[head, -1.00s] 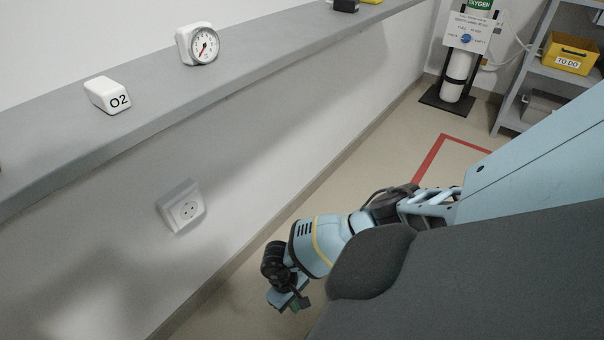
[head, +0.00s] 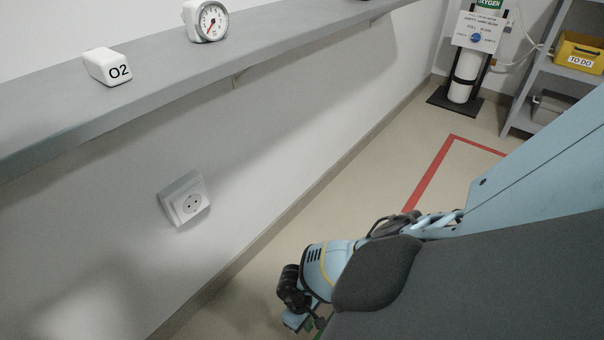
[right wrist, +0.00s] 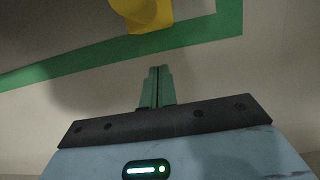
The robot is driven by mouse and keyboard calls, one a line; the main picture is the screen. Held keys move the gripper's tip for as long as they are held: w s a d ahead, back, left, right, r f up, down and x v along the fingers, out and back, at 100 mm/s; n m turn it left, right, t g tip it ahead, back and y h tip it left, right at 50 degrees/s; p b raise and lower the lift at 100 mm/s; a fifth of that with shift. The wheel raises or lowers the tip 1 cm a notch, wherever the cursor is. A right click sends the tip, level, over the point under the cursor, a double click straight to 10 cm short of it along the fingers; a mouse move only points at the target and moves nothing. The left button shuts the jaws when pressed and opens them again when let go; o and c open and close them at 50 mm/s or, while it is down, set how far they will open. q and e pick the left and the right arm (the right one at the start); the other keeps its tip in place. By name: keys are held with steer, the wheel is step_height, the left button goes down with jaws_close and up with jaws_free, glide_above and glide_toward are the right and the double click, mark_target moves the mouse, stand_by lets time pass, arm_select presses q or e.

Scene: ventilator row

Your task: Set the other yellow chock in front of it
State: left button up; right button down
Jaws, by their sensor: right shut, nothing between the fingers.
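A yellow object, likely a chock (right wrist: 147,12), shows at the top of the right wrist view, cut off by the frame edge. In the head view my right gripper (head: 303,324) hangs low over the floor near the bottom edge, partly cut off. No chock shows in the head view. My left gripper is not in view.
A grey wall ledge (head: 160,82) carries an O2 block (head: 108,67) and a gauge (head: 207,20). A wall socket (head: 186,199) is below. An oxygen cylinder (head: 465,75) and a shelf rack with a yellow bin (head: 580,52) stand at the back. Floor inside the red line (head: 430,175) is clear.

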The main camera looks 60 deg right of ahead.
steer(key=s, duration=0.1)
steer(key=s+p, duration=0.1)
steer(key=s, duration=0.1)
steer(key=shift+s+a+r, duration=0.1)
steer(key=shift+s+a, duration=0.05)
steer(key=shift+a, duration=0.05)
steer(key=shift+s, duration=0.3)
steer(key=shift+s+a+p, duration=0.2)
steer(key=shift+s+p, duration=0.3)
steer(key=shift+s, duration=0.95)
